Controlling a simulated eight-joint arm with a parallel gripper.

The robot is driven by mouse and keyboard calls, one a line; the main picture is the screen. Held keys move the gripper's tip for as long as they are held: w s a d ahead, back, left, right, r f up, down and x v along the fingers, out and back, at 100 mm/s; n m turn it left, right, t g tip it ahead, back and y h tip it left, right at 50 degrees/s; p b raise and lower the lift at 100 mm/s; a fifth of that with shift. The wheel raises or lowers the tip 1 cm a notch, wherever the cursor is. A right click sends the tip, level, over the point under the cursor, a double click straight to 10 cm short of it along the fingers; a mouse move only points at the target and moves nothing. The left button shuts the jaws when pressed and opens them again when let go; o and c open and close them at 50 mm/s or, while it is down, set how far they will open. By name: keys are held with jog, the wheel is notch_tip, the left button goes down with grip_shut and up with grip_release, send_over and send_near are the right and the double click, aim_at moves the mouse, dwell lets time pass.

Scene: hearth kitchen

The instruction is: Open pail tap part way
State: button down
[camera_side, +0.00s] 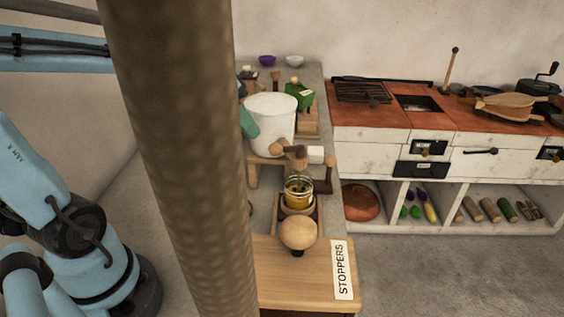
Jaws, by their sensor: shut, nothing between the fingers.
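The white pail (268,128) stands upright on a wooden stand (252,172) on the grey counter. At its lower front is the tap, with brown wooden parts (298,157) and a pale cylindrical end (316,154). The tap's exact setting is too small to tell. A glass jar (298,188) with yellow contents sits below the tap. No flow from the tap can be made out. My gripper is not visible. My blue arm is at the left and passes behind a thick brown post.
The brown post (178,150) blocks the view left of the pail. A teal item (249,122) shows beside the pail. A round wooden knob (298,232) and a STOPPERS label (342,270) are in front. A red-topped cabinet (440,125) stands right. Floor at lower right is clear.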

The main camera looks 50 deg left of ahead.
aim_at(287, 150)
jog(key=shift+w+d+f, duration=0.1)
jog(key=shift+d+f, duration=0.05)
jog(key=shift+d, duration=0.7)
jog(key=shift+w+d+f, duration=0.1)
jog(key=shift+d, duration=0.7)
jog(key=shift+s+d+n+t+y, duration=0.3)
jog(key=shift+s+d+n, duration=0.2)
jog(key=shift+s+d, duration=0.3)
jog(key=shift+w, duration=0.2)
